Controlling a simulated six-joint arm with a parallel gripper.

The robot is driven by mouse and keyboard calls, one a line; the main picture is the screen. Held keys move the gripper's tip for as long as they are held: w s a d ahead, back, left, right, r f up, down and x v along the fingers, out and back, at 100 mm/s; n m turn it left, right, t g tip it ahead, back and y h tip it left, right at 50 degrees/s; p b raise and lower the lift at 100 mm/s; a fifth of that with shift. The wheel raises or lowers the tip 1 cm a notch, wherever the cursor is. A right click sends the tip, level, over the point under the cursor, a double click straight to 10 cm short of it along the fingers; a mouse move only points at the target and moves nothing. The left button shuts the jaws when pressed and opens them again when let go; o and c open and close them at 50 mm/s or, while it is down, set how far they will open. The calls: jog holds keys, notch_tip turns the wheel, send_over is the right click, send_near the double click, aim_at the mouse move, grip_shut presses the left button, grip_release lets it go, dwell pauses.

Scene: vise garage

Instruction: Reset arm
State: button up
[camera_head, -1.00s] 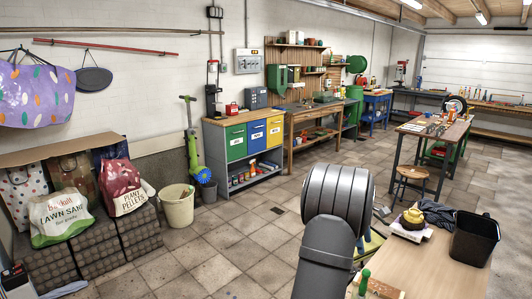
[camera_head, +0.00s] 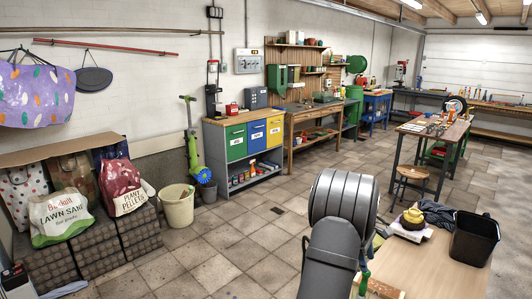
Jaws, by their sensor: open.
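My arm (camera_head: 340,215) rises from the bottom of the view, right of the middle, its thick dark grey joint standing in front of the tiled floor and the left edge of the near workbench (camera_head: 440,262). My gripper cannot be made out in this view; the arm's far end is out of sight. The arm hides part of the bench's left side and what lies there.
On the near bench stand a black bin (camera_head: 474,238) and a yellow item (camera_head: 412,218) beside a dark cloth. A wooden stool (camera_head: 412,178) stands behind. A cream bucket (camera_head: 177,205) and soil bags (camera_head: 62,217) are at left. The middle floor is open.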

aim_at(369, 272)
jog(key=x, duration=0.3)
jog(key=shift+s+f, duration=0.15)
jog(key=shift+f, duration=0.2)
notch_tip(369, 272, up, 13)
jog(key=w+a+f+n+t+h, duration=0.1)
jog(key=w+a+n+h, duration=0.2)
jog(key=a+n, duration=0.1)
jog(key=shift+a+n+t, duration=0.3)
jog(key=shift+a+t, duration=0.1)
jog(key=shift+a, duration=0.15)
jog(key=o, duration=1.1)
jog(key=s+d+f+m+y, duration=0.3)
jog(key=s+d+m+y, duration=0.3)
jog(key=s+d, duration=1.8)
notch_tip(369, 272, down, 10)
jog(key=shift+s+a+r, duration=0.1)
jog(key=shift+s+a, duration=0.05)
jog(key=shift+a, duration=0.05)
